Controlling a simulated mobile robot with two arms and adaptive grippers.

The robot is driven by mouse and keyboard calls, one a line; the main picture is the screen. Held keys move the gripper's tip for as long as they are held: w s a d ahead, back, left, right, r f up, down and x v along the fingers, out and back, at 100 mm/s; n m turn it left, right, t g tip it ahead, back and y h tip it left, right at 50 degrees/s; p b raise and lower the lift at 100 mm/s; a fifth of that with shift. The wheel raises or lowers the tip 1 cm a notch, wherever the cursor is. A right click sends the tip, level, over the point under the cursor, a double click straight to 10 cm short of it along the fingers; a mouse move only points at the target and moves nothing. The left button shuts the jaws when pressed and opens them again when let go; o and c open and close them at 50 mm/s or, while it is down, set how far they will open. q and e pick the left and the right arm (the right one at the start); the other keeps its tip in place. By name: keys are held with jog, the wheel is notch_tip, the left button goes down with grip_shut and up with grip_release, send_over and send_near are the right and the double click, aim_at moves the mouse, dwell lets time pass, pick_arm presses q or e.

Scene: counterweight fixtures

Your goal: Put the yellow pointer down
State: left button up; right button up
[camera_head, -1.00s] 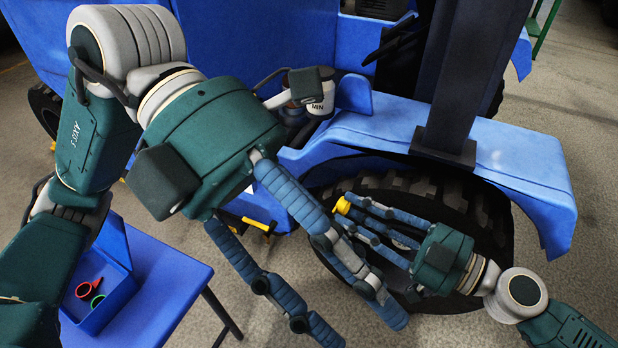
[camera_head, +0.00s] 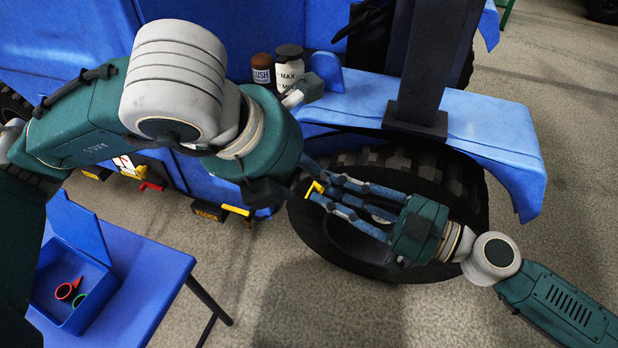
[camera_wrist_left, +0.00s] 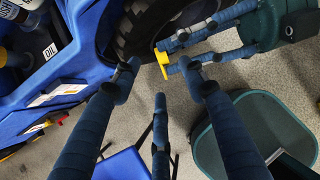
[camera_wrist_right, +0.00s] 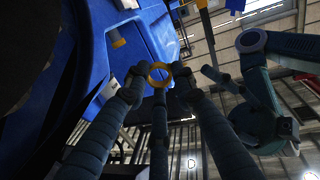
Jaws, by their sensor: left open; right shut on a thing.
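The yellow pointer (camera_head: 314,188) is in the fingertips of my right gripper (camera_head: 326,190), which is shut on it in front of the tractor's big wheel. In the right wrist view the pointer shows as a yellow ring (camera_wrist_right: 151,68) between the fingertips. My left gripper is open and empty. Its spread fingers (camera_wrist_left: 162,78) frame the pointer (camera_wrist_left: 162,92) in the left wrist view, and I see no clear contact. In the head view the left fingers are mostly hidden behind the left hand and wrist.
A blue table (camera_head: 150,268) at lower left bears an open blue box (camera_head: 82,322) holding a red (camera_head: 65,291) and a green ring-shaped piece (camera_head: 79,300). A brown jar (camera_head: 262,70) and white jar (camera_head: 288,72) stand on the tractor. A yellow handle (camera_head: 236,209) and red handle (camera_head: 152,186) stick out below.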

aim_at(314, 184)
pick_arm(q)
jog(key=shift+x, duration=2.7)
grip_shut()
pick_arm(e)
jog(key=o, duration=0.9)
jog(key=shift+d, duration=0.1)
